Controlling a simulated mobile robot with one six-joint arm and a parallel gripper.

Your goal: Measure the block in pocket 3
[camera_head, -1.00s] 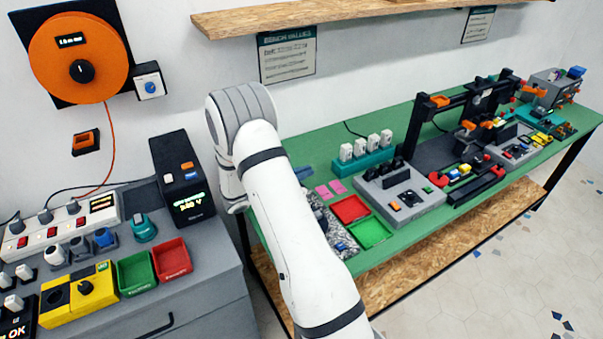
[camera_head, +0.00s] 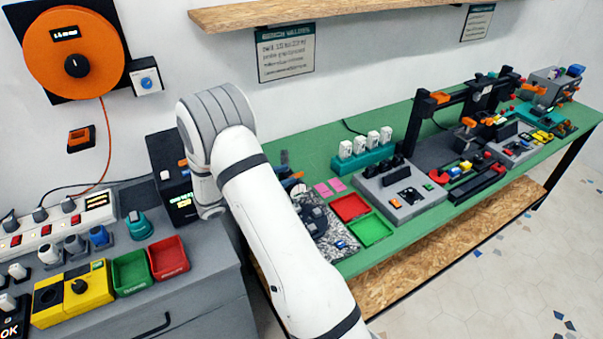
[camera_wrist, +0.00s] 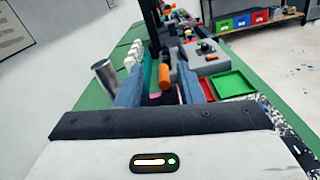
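In the wrist view, my gripper (camera_wrist: 163,94) shows two blue-grey fingers set well apart. An orange cylinder (camera_wrist: 165,77) shows between them and does not appear to touch both; whether it lies beyond them is unclear. In the head view, my arm hides most of the gripper, over the left end of the green bench. Small coloured blocks (camera_head: 465,167) sit in a dark fixture towards the right of the bench. A small blue piece (camera_head: 341,244) lies on the speckled plate (camera_head: 347,254). No pocket numbers are readable, so I cannot tell which is pocket 3.
A red tray (camera_head: 350,207) and a green tray (camera_head: 371,230) lie beside the speckled plate. A silver cylinder (camera_wrist: 104,74) is left of the fingers.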

